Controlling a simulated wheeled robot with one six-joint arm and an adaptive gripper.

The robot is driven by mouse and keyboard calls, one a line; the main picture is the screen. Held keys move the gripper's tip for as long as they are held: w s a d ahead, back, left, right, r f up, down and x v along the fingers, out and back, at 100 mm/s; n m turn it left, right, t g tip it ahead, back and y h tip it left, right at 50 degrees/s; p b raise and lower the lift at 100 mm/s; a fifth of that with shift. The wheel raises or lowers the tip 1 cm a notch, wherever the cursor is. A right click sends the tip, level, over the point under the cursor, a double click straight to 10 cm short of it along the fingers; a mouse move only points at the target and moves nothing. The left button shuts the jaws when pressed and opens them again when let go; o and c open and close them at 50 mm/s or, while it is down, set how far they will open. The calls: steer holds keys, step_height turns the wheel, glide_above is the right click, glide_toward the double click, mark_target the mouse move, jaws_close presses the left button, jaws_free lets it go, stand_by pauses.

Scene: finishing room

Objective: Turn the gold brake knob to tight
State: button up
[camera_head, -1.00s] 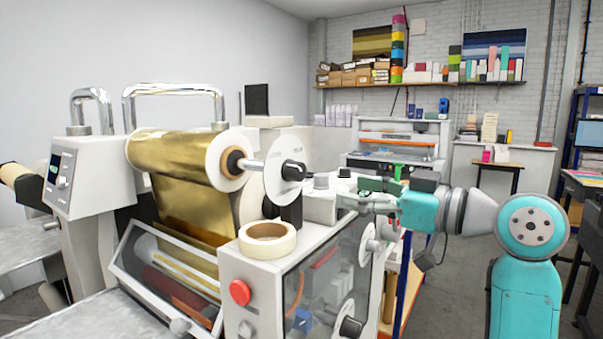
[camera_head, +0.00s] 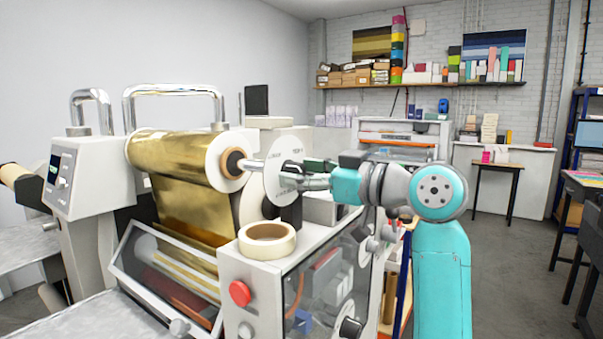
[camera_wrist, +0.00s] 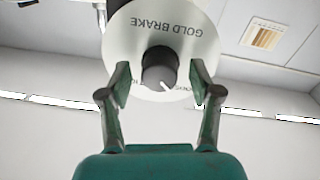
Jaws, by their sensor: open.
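The gold brake knob (camera_wrist: 159,70) is dark and round, on a pale round plate (camera_wrist: 195,50) lettered GOLD BRAKE, upside down in the wrist view. Its white pointer mark points toward the lower right there, near small lettering partly hidden by a finger. My gripper (camera_wrist: 160,82) is open, with one finger on each side of the knob and a visible gap on both sides. In the head view the plate (camera_head: 276,160) faces my gripper (camera_head: 295,181) at the end of the gold foil roll (camera_head: 175,155); the knob is largely hidden by the gripper there.
A tape roll (camera_head: 267,240) lies on the machine housing (camera_head: 250,278) below my gripper, near a red button (camera_head: 240,293). More dark knobs stick out from the machine's right side. A shelf of boxes (camera_head: 420,85) hangs on the back wall.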

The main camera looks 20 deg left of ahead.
steer(key=shift+a, duration=0.2)
steer(key=c, duration=1.2)
steer(key=shift+o, duration=0.2)
steer(key=shift+m, duration=0.4)
steer(key=m, duration=0.3)
steer(key=shift+m, duration=0.3)
steer(key=m, duration=0.4)
steer(key=shift+w+m, duration=0.1)
steer(key=shift+m, duration=0.2)
steer(key=m, duration=0.4)
steer(key=shift+m+g, duration=0.3)
steer(key=shift+m, duration=1.9)
